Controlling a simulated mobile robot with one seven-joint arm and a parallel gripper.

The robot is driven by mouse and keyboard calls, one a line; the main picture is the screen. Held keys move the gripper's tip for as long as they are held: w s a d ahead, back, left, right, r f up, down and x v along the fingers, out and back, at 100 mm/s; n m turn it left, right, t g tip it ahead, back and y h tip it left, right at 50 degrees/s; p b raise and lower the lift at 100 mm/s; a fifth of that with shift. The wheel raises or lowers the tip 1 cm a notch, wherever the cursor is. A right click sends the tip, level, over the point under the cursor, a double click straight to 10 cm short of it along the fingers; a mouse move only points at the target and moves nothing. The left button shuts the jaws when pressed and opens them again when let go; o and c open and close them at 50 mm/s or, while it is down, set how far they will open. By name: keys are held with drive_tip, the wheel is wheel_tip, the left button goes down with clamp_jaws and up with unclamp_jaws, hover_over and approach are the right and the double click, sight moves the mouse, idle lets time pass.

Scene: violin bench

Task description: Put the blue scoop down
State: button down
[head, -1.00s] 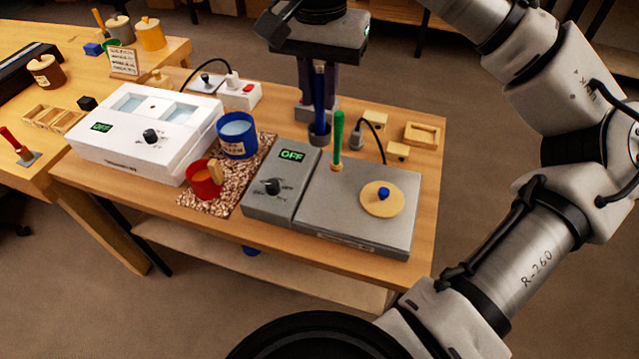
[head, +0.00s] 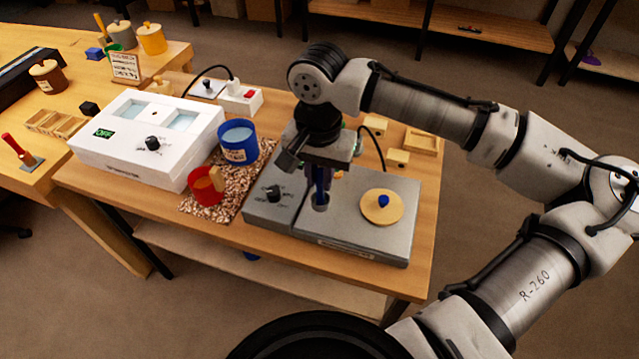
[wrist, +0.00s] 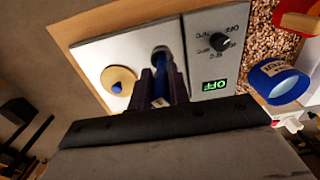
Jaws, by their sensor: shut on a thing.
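My gripper (head: 319,178) points down over the left part of the grey hot plate unit (head: 345,236). It is shut on the upright handle of the blue scoop (head: 321,186). The scoop's small grey cup is at the bottom, over the plate's surface; I cannot tell whether it touches. In the wrist view the dark fingers (wrist: 160,84) are on either side of the blue handle (wrist: 167,72), with the grey cup (wrist: 159,53) beyond them.
A round wooden lid with a blue knob (head: 382,206) is on the plate to the right. A control box (head: 268,208) is at left. A red mug (head: 204,190) and blue pot (head: 238,142) stand on a speckled mat. The plate's front right is clear.

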sight(319, 191)
drive_tip(key=shift+f, duration=1.6)
drive_tip(key=shift+f, duration=0.1)
drive_tip(key=shift+f, duration=0.15)
drive_tip(key=c, duration=1.3)
unclamp_jaws()
wheel_tip(319, 191, up, 13)
drive_tip(key=shift+f+b, duration=0.2)
drive_tip(key=shift+b, duration=0.45)
